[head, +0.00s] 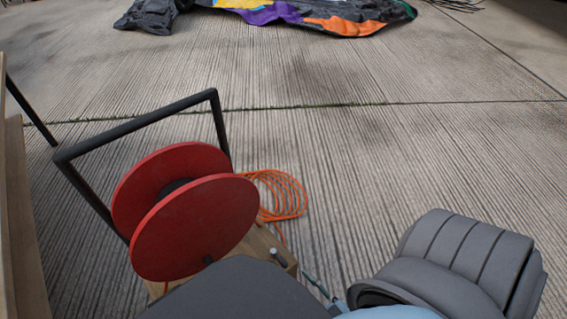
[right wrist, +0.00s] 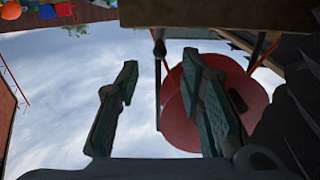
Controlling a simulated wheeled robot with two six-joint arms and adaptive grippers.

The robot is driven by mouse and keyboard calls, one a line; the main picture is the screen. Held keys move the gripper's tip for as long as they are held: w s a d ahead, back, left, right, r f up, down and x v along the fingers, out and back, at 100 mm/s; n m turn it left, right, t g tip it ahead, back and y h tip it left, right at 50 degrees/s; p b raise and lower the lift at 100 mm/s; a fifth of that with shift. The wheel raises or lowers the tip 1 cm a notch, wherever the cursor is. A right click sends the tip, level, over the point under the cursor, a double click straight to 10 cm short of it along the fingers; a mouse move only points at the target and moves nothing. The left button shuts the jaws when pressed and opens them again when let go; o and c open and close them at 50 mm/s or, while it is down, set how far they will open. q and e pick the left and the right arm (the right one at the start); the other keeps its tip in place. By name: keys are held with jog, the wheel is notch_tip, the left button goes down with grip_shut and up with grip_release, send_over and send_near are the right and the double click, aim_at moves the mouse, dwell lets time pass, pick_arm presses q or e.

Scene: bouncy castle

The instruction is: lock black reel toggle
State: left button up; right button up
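The red reel (head: 195,225) stands in a black frame (head: 140,122) on a wooden base (head: 265,245) in the head view. A small dark peg with a pale tip (head: 276,254), seemingly the toggle, sticks up from the base right of the reel. In the right wrist view, which looks upside down, my right gripper (right wrist: 162,66) is open, its two fingers wide apart. A small dark knob (right wrist: 159,48) shows between the fingertips near the wooden base (right wrist: 215,13); I cannot tell whether anything touches it. The red reel (right wrist: 230,112) is partly behind the right-hand finger. My left gripper is not in view.
A coiled orange cord (head: 278,195) lies on the concrete beside the reel. A grey ribbed object (head: 465,255) is at the lower right. A wooden edge (head: 22,230) runs along the left. A colourful deflated sheet (head: 300,14) lies far back. Concrete between is clear.

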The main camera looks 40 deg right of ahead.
aim_at(283, 262)
jog(key=w, duration=0.8)
jog(key=shift+d+b, duration=0.1)
jog(key=shift+b, duration=0.2)
grip_shut()
